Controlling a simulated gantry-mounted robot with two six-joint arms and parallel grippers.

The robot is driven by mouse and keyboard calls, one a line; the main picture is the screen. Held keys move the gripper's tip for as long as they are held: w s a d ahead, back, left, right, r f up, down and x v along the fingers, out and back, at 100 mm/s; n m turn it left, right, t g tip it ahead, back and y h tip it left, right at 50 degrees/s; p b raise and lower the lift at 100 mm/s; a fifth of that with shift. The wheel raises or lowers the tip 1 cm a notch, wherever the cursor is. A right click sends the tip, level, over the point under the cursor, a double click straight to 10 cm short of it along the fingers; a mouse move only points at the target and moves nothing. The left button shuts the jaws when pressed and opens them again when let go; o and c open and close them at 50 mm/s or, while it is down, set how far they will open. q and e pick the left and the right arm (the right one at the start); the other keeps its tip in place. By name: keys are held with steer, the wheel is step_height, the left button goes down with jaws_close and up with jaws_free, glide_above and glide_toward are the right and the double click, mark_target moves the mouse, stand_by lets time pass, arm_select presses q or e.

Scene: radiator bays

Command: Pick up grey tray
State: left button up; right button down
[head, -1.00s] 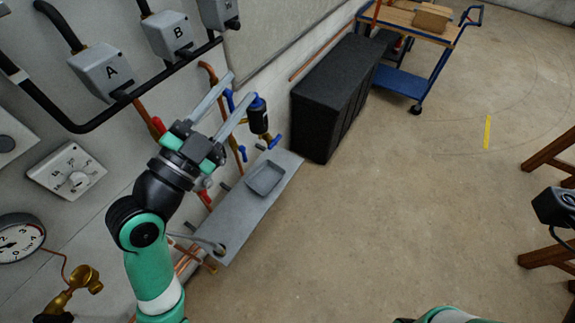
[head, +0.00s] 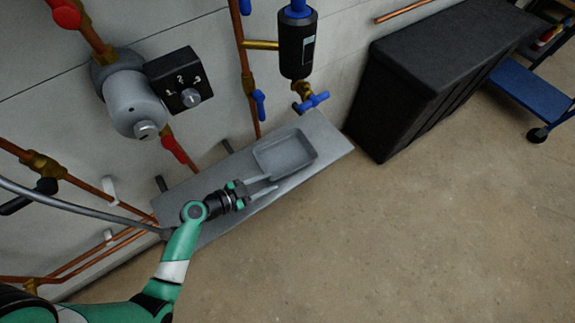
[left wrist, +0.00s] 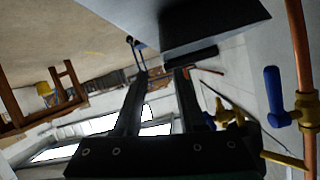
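The grey tray (head: 286,152) is shallow and rectangular with rounded corners. It lies flat and looks empty on a grey wall shelf (head: 329,150) in the head view. My left gripper (head: 274,184) is low over the shelf, at the tray's near left side. Its two fingers are apart with nothing between them and point toward the tray's near edge. I cannot tell whether they touch it. In the upside-down left wrist view, the open fingers (left wrist: 161,74) also show empty, with a grey surface beside them; shelf or tray is unclear. My right gripper is not in view.
A black filter unit (head: 297,45) and a blue tap handle (head: 312,101) are close behind the tray. Copper pipes (head: 247,85) run along the wall. A black cabinet (head: 420,85) stands right of the shelf. The floor in front is clear.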

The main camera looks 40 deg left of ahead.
mark_target(297, 169)
arm_select(q)
steer(key=x, duration=0.2)
steer(key=b+x, duration=0.1)
steer(key=x, duration=0.2)
steer(key=r+x, duration=0.1)
steer(key=x, duration=0.1)
steer(key=shift+w+a+f+b, duration=0.1)
steer(key=shift+w+a+b, duration=0.05)
steer(key=shift+w+b, duration=0.2)
steer(key=b+x, duration=0.2)
steer(key=x, duration=0.3)
steer(key=shift+s, duration=0.1)
steer(key=shift+c, duration=0.3)
jaws_close()
stand_by(0.6)
